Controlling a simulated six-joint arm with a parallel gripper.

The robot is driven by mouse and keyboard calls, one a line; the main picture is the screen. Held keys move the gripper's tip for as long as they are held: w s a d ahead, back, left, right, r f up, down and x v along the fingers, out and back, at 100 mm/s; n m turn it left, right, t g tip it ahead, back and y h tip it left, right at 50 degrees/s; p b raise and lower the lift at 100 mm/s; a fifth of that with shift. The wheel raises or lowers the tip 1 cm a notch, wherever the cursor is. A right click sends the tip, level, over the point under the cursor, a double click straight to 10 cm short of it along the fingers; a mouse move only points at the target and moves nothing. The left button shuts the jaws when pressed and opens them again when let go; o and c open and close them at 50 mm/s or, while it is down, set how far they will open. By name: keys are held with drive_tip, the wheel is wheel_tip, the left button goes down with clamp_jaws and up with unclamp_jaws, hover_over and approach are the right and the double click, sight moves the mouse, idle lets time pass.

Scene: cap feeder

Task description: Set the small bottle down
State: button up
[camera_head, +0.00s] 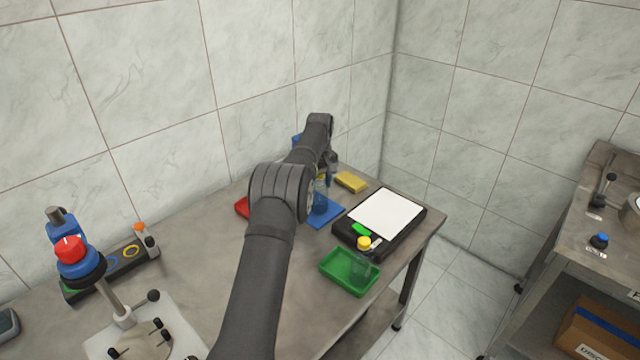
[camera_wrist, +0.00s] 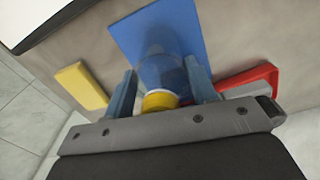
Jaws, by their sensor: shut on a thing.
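My gripper (camera_wrist: 162,84) is shut on the small bottle (camera_wrist: 163,68), with one blue-grey finger on each side of it. The bottle is clear with a bluish look, and its yellow cap (camera_wrist: 160,100) points toward my wrist. The blue mat (camera_wrist: 150,28) lies beyond the bottle. In the head view the bottle (camera_head: 320,203) shows below my gripper (camera_head: 323,182), over the blue mat (camera_head: 324,220), partly hidden by my arm. I cannot tell whether its base touches the mat.
A yellow block (camera_head: 351,182) lies behind the mat, a red tray (camera_head: 242,207) to its left. To the right is a black device with a white plate (camera_head: 387,213). In front, a green tray (camera_head: 350,284) holds another clear, yellow-capped bottle (camera_head: 363,243).

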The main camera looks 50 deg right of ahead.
drive_tip(key=o, duration=1.2)
wheel_tip(320, 180, up, 12)
drive_tip(key=shift+r, duration=0.15)
drive_tip(key=shift+f, duration=4.3)
